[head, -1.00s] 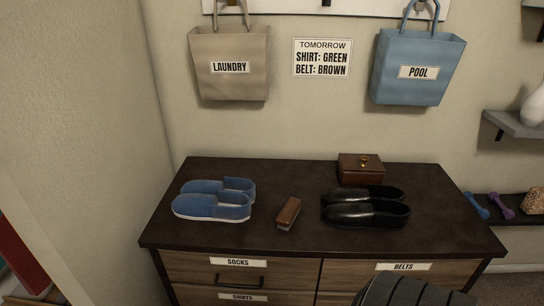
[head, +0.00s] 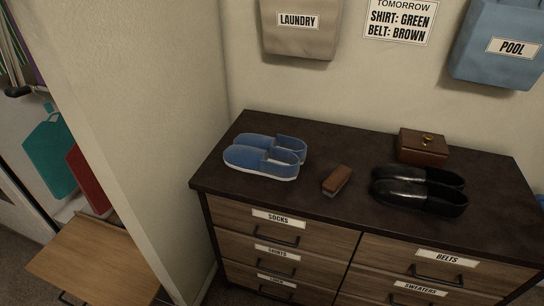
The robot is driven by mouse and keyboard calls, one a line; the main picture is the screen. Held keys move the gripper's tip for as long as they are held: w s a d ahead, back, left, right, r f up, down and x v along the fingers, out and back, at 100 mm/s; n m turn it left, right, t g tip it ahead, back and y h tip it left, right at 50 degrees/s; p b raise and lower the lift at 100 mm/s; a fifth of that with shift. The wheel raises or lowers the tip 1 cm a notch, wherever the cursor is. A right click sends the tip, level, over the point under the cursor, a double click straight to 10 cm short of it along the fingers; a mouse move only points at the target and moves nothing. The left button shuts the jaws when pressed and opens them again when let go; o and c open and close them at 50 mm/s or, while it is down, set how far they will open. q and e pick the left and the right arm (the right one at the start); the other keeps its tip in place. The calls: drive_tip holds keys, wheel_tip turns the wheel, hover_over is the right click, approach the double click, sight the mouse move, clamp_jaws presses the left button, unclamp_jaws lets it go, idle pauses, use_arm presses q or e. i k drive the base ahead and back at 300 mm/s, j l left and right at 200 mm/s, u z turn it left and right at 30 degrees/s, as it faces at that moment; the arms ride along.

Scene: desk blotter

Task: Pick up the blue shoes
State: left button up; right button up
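The blue shoes (head: 262,160) are a pair of slip-ons with white soles. They sit side by side on the left part of the dark dresser top (head: 330,218), toes pointing left. Nothing touches them. Neither of my grippers shows in the head view now.
A brown brush (head: 337,180) lies right of the blue shoes. Black shoes (head: 420,195) and a small wooden box (head: 423,147) stand further right. A wall edge (head: 130,150) rises left of the dresser. A lower wooden surface (head: 95,262) is beyond it at bottom left.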

sight(281, 159)
drive_tip(key=l+z, duration=0.45)
drive_tip(key=l, duration=0.85)
drive_tip(key=k+l, duration=0.05)
